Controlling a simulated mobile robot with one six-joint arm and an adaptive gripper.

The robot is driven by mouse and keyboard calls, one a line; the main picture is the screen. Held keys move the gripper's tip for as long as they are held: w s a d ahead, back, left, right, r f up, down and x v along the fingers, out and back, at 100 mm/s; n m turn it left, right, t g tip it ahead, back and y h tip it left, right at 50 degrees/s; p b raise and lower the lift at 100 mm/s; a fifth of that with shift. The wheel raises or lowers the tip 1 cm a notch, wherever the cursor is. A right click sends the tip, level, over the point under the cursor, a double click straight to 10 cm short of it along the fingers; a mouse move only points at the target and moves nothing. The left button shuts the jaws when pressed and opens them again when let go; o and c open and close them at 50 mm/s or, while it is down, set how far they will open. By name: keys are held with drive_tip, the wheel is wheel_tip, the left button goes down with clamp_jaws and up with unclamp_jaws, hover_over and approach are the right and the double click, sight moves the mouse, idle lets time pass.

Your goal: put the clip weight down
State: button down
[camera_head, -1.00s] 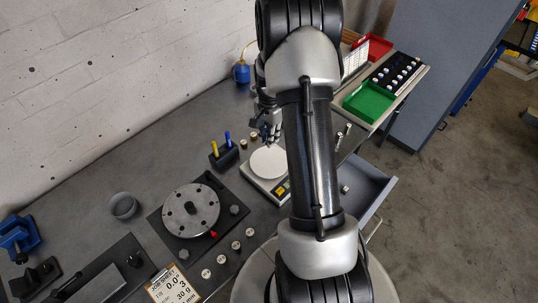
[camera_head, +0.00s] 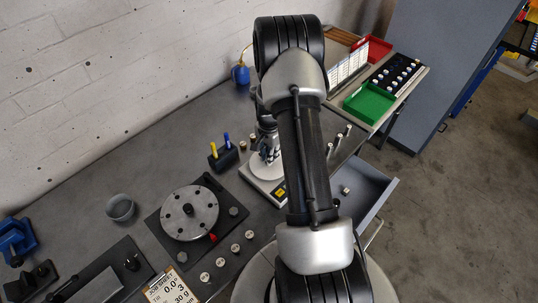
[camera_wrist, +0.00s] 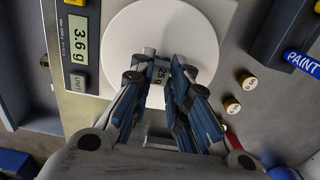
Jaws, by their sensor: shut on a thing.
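The clip weight (camera_wrist: 160,72), a small grey piece marked "25 g", is between the fingertips of my gripper (camera_wrist: 161,77) in the wrist view. My gripper is shut on it, over the round white pan of the scale (camera_wrist: 120,25). Whether the weight touches the pan I cannot tell. The scale's display (camera_wrist: 79,41) reads 3.6 g. In the head view my gripper (camera_head: 268,158) is over the scale pan (camera_head: 262,176), and the weight is too small to make out there.
Two round weights (camera_wrist: 240,95) lie beside the scale. A paint marker (camera_wrist: 302,62) stands in a dark holder. The rotor disc (camera_head: 189,212) is to the left on its base, with several small weights near it. A drawer (camera_head: 362,188) stands open at the right. Green (camera_head: 370,102) and red trays are behind.

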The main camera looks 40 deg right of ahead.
drive_tip(key=shift+f, duration=0.2)
drive_tip(key=c, duration=1.5)
unclamp_jaws()
drive_tip(key=shift+c, duration=0.2)
drive_tip(key=shift+r, duration=0.15)
